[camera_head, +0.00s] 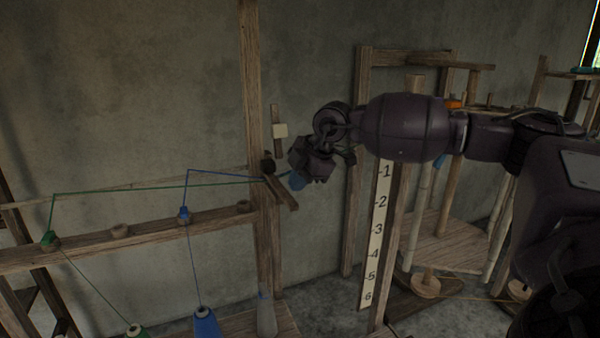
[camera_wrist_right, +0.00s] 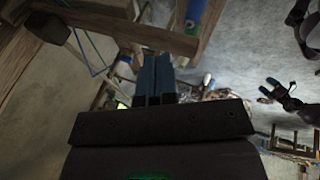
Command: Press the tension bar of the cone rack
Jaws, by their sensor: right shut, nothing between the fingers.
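The cone rack's wooden post (camera_head: 252,110) stands left of centre in the head view. A short slanted wooden piece (camera_head: 284,194), apparently the tension bar, is at the post below a dark knob (camera_head: 267,165). My right gripper (camera_head: 297,181), with blue fingers, is shut and empty, just right of the bar's upper part. I cannot tell whether they touch. In the right wrist view its fingers (camera_wrist_right: 153,78) lie together, close below a wooden bar (camera_wrist_right: 130,31). A dark shape (camera_wrist_right: 283,94) there may be my left gripper, too small to read.
The rack's beam (camera_head: 150,235) carries wooden rings, and green and blue threads run from the green cone (camera_head: 137,331) and blue cone (camera_head: 206,322) to the post. A numbered board (camera_head: 376,235) and wooden frame (camera_head: 410,56) stand right, near my right arm. The wall is behind.

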